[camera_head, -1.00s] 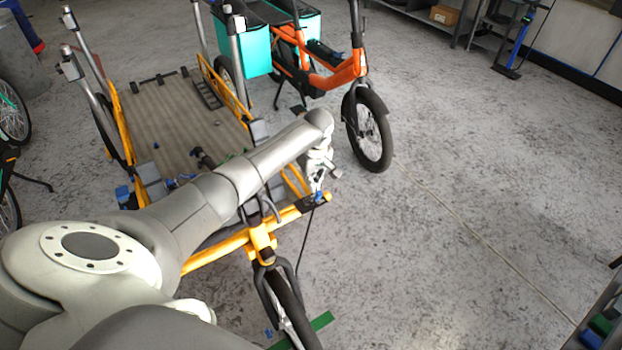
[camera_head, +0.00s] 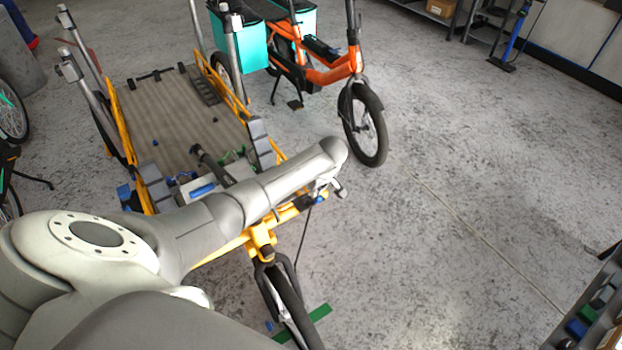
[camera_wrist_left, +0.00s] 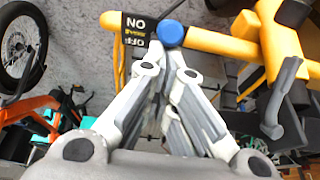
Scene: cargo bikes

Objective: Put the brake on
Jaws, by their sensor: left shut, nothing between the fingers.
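The yellow cargo bike's front bar (camera_head: 233,246) carries a blue knob (camera_wrist_left: 171,33) near its end. In the left wrist view a black label (camera_wrist_left: 137,25) with upside-down ON and OFF wording sits beside the knob. My left gripper (camera_wrist_left: 172,56) is shut and empty. Its fingertips are at the near side of the knob; I cannot tell whether they touch it. In the head view the left gripper (camera_head: 322,187) is mostly hidden by my forearm, above the end of the bar. The blue knob also shows there (camera_head: 320,200). My right gripper is not in view.
The yellow bike's flat cargo deck (camera_head: 165,115) lies behind my arm and its front wheel (camera_head: 291,310) below. An orange cargo bike (camera_head: 330,73) stands behind to the right. A shelf with small bins (camera_head: 590,325) is at the lower right.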

